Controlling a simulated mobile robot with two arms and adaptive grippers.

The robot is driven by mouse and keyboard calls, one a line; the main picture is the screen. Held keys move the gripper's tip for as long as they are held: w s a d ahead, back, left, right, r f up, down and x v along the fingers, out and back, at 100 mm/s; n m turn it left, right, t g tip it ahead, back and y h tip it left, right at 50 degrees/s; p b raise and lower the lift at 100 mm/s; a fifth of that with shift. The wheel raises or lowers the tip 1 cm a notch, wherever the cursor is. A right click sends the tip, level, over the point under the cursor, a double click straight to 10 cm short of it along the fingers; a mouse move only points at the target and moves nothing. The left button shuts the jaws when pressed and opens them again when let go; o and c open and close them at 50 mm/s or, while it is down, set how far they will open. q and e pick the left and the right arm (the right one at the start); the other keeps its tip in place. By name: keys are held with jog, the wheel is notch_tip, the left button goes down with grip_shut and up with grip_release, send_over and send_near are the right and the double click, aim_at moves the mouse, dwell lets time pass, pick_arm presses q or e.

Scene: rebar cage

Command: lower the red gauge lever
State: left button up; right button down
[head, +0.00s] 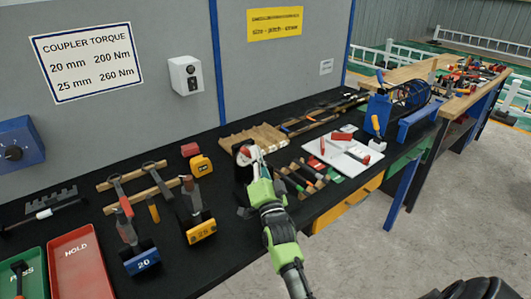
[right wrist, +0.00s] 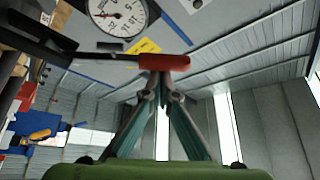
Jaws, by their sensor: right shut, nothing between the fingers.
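The red gauge lever (right wrist: 165,62) shows in the right wrist view as a red grip on the end of a dark bar that comes in from the left. The white round gauge dial (right wrist: 118,14) with a needle is above it in that picture. My right gripper (right wrist: 162,88) is shut and empty, with its fingertips right at the red grip. I cannot tell whether they touch it. In the head view my right gripper (head: 252,156) is at the dark gauge stand (head: 240,174) and partly hides it. My left gripper is not in view.
Right of the gauge are a rack of coloured-handle tools (head: 302,178) and a white board (head: 342,155). Left are the upright tools marked 20 (head: 143,262) and 25 (head: 201,228). A red HOLD tray (head: 78,265) is at the lower left. A wooden ribbed block (head: 254,138) lies behind.

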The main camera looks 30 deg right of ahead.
jog(key=shift+s+a+f+b, duration=0.1)
jog(key=shift+a+f+b, duration=0.3)
jog(key=shift+a+f, duration=0.55)
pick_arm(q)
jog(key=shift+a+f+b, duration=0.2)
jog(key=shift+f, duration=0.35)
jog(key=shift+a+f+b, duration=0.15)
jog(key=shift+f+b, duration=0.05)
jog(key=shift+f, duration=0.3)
pick_arm(e)
jog(key=shift+a+f, duration=0.55)
jog(key=shift+a, duration=0.35)
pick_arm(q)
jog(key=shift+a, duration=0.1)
pick_arm(e)
notch_tip(320, 180, up, 10)
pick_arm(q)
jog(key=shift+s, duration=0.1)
pick_arm(e)
jog(key=shift+s+f, duration=0.1)
